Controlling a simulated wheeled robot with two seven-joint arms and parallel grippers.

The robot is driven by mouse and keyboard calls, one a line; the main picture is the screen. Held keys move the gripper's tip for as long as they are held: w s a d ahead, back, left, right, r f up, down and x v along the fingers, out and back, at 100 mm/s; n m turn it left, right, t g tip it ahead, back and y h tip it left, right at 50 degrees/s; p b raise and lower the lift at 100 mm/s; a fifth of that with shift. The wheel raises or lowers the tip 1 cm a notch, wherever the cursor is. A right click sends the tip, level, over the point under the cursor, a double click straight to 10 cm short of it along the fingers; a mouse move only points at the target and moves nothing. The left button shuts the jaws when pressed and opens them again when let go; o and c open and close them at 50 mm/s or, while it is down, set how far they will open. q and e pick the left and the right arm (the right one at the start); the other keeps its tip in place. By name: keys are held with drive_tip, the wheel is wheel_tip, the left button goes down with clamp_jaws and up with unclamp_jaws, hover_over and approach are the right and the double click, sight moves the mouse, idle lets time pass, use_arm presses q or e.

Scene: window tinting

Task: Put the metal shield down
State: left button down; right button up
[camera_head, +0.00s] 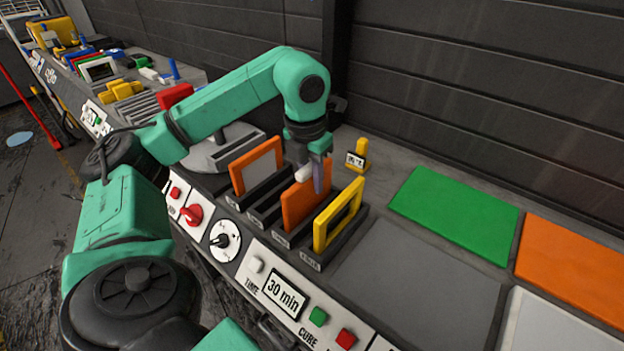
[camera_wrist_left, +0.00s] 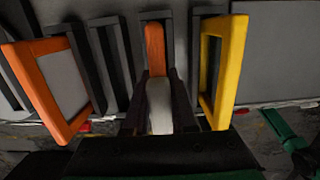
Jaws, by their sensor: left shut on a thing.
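My left gripper (camera_head: 312,172) points down over the slotted rack on the bench. It is shut on the pale, rounded grip of an orange panel (camera_head: 300,208), which I take to be the metal shield. The panel stands upright in line with a rack slot, between an orange frame (camera_head: 258,166) and a yellow frame (camera_head: 338,214). In the left wrist view the pale grip (camera_wrist_left: 159,105) lies between the fingers (camera_wrist_left: 159,110), with the orange edge (camera_wrist_left: 155,50) beyond it. Whether the panel's lower edge touches the slot bottom is hidden. My right gripper is not in view.
Another slot between the orange frame and the panel looks empty. A yellow tool (camera_head: 358,156) stands behind the rack. Green (camera_head: 455,212) and orange (camera_head: 575,262) mats and a bare grey mat (camera_head: 415,285) lie to the right. A control panel (camera_head: 285,292) runs along the front.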

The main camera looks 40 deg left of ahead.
use_arm(q)
drive_tip(key=shift+w, duration=0.1)
drive_tip(key=shift+f, duration=0.25)
drive_tip(key=c, duration=0.7)
unclamp_jaws()
drive_tip(key=shift+r, duration=0.1)
drive_tip(key=shift+r, duration=0.1)
drive_tip(key=r, duration=0.4)
drive_tip(key=shift+s+r, duration=0.2)
drive_tip(key=shift+r, duration=0.1)
drive_tip(key=r+p, duration=0.1)
drive_tip(key=r, duration=0.1)
drive_tip(key=r+p, duration=0.3)
drive_tip(key=r, duration=0.2)
drive_tip(key=shift+s+p, duration=0.35)
drive_tip(key=shift+s+r, duration=0.2)
drive_tip(key=shift+r, duration=0.15)
drive_tip(key=shift+f, duration=0.1)
